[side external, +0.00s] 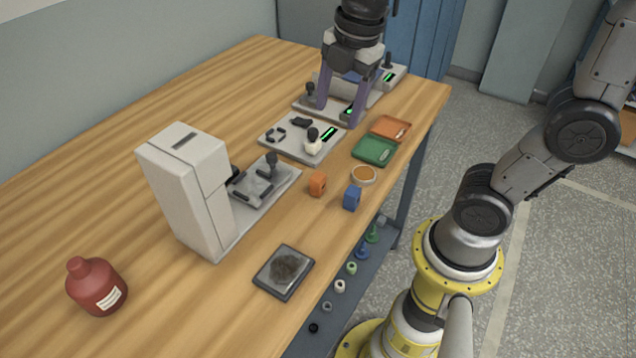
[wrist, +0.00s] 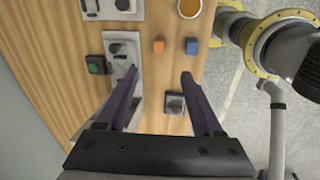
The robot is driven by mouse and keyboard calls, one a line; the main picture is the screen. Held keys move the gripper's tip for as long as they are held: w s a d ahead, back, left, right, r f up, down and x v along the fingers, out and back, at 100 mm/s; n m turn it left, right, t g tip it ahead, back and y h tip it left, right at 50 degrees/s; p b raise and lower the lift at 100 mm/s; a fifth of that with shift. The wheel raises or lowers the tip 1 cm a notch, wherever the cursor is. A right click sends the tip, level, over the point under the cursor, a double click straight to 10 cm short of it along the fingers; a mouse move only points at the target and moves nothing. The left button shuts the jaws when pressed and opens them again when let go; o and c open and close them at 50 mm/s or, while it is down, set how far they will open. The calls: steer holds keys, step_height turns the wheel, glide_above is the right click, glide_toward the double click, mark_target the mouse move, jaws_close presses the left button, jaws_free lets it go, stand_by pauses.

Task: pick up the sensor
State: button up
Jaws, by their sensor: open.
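No item is plainly marked as the sensor, and I cannot tell which one it is. A small orange block (side external: 317,184) and a small blue block (side external: 352,199) stand apart on the wooden table. They also show in the wrist view as the orange block (wrist: 158,46) and the blue block (wrist: 191,46), beyond my fingertips. My gripper (side external: 340,112) is at the back of the table, pointing down over a grey station plate with a green display. Its two purple fingers (wrist: 160,74) are spread wide with nothing visible between them. The fingers hide part of that station.
A tall white machine (side external: 185,185) stands at the left, with a red bottle (side external: 96,287) in front. A dark-rimmed tray (side external: 268,284) lies near the front edge. A green tray (side external: 366,150), an orange tray (side external: 394,121) and a round dish (side external: 363,174) line the right side.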

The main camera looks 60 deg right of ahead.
steer(key=n+g, duration=0.1)
steer(key=g, duration=0.1)
glide_above(318, 176)
step_height(318, 176, down, 4)
step_height(318, 176, down, 14)
steer(key=shift+f, duration=0.25)
jaws_close()
stand_by(0.4)
